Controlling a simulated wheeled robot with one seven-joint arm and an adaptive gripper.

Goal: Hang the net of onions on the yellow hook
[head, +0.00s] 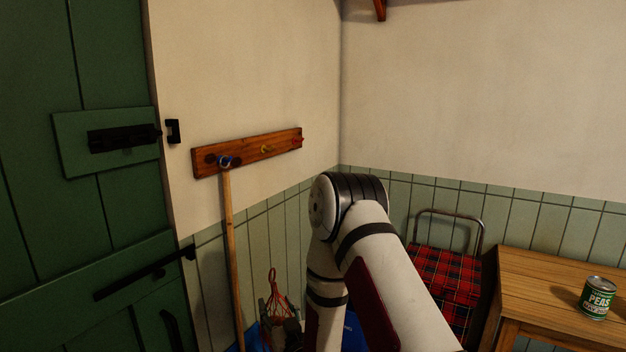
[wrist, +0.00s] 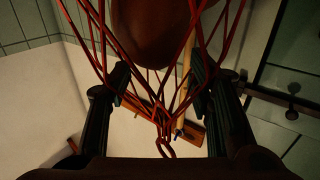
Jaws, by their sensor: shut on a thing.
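The yellow hook (head: 266,149) is in the middle of a wooden rack on the left wall and looks bare. My gripper (wrist: 160,92) is shut on the red net of onions (wrist: 166,118), its fingers on either side of the gathered strands. A brown onion (wrist: 153,28) shows inside the mesh, and a loop of the net extends past the fingertips. In the head view the net's red loop (head: 272,282) is low, well below the rack. My arm hides part of the gripper there, and the onions are hard to make out.
The wooden rack (head: 207,168) also has a red hook (head: 298,140) at right and a blue one (head: 228,161) at left, with a wooden pole (head: 229,240) below it. A green door (head: 80,220) is left. A tartan trolley (head: 440,275) and table (head: 545,290) with a pea tin (head: 597,299) are right.

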